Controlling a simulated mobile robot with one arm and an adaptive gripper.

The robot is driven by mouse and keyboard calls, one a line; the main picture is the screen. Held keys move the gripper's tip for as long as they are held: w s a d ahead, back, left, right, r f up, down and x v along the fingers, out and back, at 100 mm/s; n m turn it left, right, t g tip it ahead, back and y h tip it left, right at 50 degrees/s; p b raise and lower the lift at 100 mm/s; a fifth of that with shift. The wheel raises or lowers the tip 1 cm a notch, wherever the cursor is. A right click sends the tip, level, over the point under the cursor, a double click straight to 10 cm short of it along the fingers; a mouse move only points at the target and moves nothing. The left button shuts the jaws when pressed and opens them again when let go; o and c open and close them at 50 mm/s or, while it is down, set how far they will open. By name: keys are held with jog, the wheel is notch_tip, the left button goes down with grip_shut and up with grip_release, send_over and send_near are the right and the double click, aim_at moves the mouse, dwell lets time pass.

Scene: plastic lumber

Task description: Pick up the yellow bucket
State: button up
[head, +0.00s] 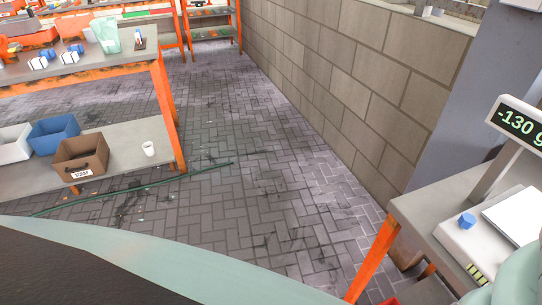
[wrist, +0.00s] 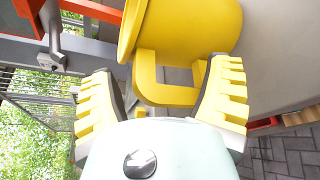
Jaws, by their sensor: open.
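The yellow bucket (wrist: 195,28) fills the top middle of the wrist view, tilted in the picture and cut off by the upper edge. Its squared yellow handle (wrist: 165,97) points toward my gripper (wrist: 163,72). My gripper is open, with one yellow ribbed finger on each side of the handle. A gap shows between the handle and the left finger. The right finger is close to the handle, and I cannot tell whether they touch. The bucket does not show in the head view.
In the head view, a workbench (head: 88,73) with a brown bin (head: 80,157), a blue bin (head: 54,132) and a white cup (head: 149,148) stands left. Brick floor (head: 250,200) lies between.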

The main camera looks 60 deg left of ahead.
jog(key=shift+o, duration=0.2)
grip_shut()
dwell(0.5)
jog(key=shift+f, duration=0.1)
